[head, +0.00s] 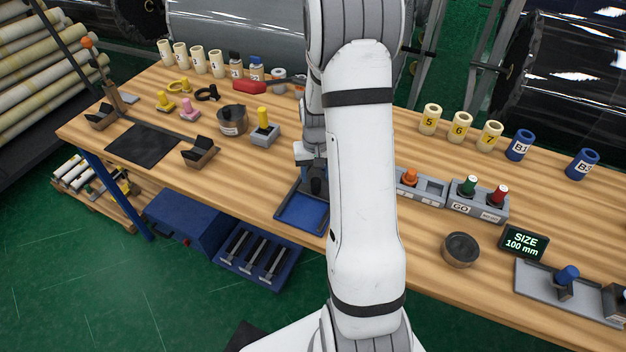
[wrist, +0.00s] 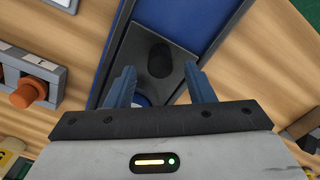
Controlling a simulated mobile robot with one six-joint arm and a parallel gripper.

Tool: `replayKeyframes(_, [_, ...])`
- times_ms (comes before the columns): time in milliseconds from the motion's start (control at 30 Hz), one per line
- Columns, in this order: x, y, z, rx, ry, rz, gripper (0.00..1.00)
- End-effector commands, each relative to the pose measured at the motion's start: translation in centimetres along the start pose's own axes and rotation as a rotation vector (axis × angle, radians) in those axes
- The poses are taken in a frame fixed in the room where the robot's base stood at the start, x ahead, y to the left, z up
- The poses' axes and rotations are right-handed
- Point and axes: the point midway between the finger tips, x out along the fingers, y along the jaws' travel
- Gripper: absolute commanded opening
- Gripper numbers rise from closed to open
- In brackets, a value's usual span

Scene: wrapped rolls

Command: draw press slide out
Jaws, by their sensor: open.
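The arm hides much of that area. In the wrist view my gripper (wrist: 161,90) is open, with its two blue fingers apart. A blue rounded part shows low, beside the left finger. Whether a finger touches anything, I cannot tell.
A grey box with an orange button (head: 410,177) stands right of the arm, beside a GO box (head: 462,207). A round dark pot (head: 460,250), a size display (head: 524,242) and a grey tray with a blue knob (head: 567,275) are farther right. A black mat (head: 143,145) lies left.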

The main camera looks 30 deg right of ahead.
Motion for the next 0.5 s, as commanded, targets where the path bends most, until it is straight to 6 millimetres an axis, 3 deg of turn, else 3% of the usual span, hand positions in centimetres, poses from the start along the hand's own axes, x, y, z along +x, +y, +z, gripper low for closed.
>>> replayKeyframes(200, [2.8,0.0,0.1,0.0,-0.004,0.0,0.49])
replayKeyframes(500, [3.7,0.1,0.1,0.001,0.0,0.0,0.49])
